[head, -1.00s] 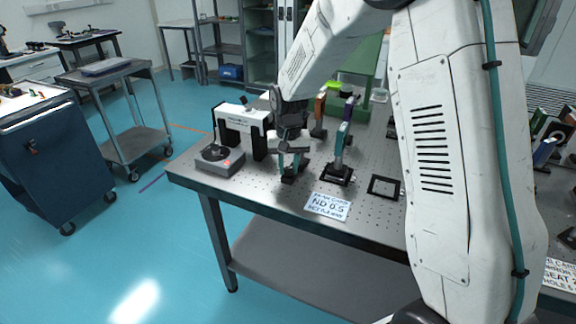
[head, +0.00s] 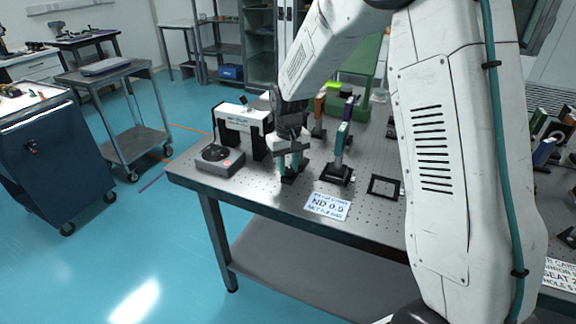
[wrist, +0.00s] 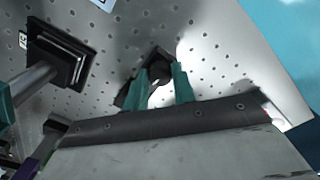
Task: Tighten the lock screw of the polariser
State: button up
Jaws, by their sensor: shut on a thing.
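My gripper (head: 291,167) points down at a small dark mount near the table's front left edge, which I take to be the polariser (head: 289,179). In the wrist view the two teal fingers of my gripper (wrist: 161,82) are closed around a small part at the dark mount (wrist: 160,57). I take this part to be the lock screw; the fingers and gripper body mostly hide it, and its turn angle cannot be told.
A teal plate on a black base (head: 337,175) stands close to the right. A label card (head: 327,206) and a black square frame (head: 384,187) lie in front and right.

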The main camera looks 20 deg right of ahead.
aim_at(288, 169)
jog(key=o, duration=1)
jog(key=shift+r, duration=0.1)
notch_tip(288, 169, up, 8)
jog(key=shift+f, duration=0.15)
